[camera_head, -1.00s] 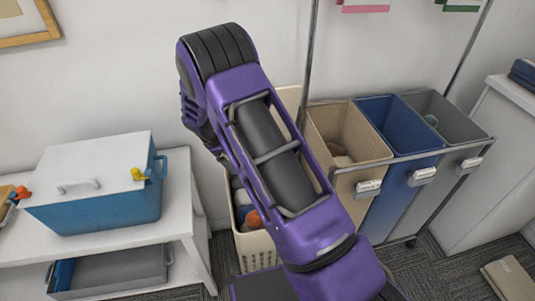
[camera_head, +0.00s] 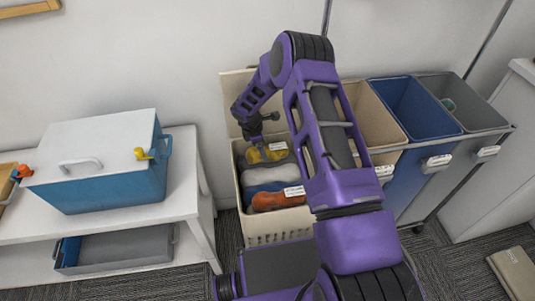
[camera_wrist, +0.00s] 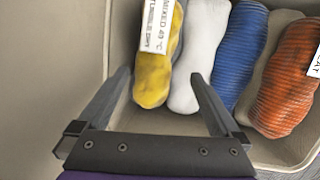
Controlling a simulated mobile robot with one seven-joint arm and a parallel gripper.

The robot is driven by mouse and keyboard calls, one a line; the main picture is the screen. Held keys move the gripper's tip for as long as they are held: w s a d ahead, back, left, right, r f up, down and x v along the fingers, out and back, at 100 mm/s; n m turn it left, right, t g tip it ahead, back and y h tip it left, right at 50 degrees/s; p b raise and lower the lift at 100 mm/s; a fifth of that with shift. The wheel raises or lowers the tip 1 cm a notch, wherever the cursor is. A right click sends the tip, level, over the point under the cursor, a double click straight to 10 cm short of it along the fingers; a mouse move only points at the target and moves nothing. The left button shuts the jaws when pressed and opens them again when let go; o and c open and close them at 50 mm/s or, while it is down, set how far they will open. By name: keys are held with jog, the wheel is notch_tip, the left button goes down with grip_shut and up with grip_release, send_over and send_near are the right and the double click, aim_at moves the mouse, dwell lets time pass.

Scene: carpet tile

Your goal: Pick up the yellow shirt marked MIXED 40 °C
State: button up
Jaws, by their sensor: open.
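The yellow shirt (camera_wrist: 152,80) is a soft roll in the wrist view, with a white tag (camera_wrist: 155,28) reading MIXED 40 °C and a further line that looks like TUMBLE DRY. It lies at one end of a row of rolled clothes in the cream hamper (camera_head: 237,186); its yellow part also shows in the head view (camera_head: 254,156). My gripper (camera_wrist: 160,76) is open and empty, pointing down into the hamper. In the wrist view the shirt's near end appears between the two fingers. I cannot tell whether they touch it.
White (camera_wrist: 205,50), blue (camera_wrist: 240,50) and orange (camera_wrist: 288,80) rolls lie beside the shirt. Tan (camera_head: 372,122), blue (camera_head: 412,105) and grey (camera_head: 462,100) sorting bins stand right of the hamper. A blue cooler (camera_head: 100,180) sits on a white bench (camera_head: 185,195) to the left.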

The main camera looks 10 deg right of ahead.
aim_at(267, 149)
jog(key=shift+w+d, duration=0.2)
jog(key=shift+d, duration=0.1)
jog(key=shift+w+d, duration=0.3)
jog(key=shift+d, duration=0.25)
jog(key=b+x, duration=0.1)
jog(key=x, duration=0.4)
jog(key=shift+s+a, duration=0.1)
jog(key=shift+a, duration=0.05)
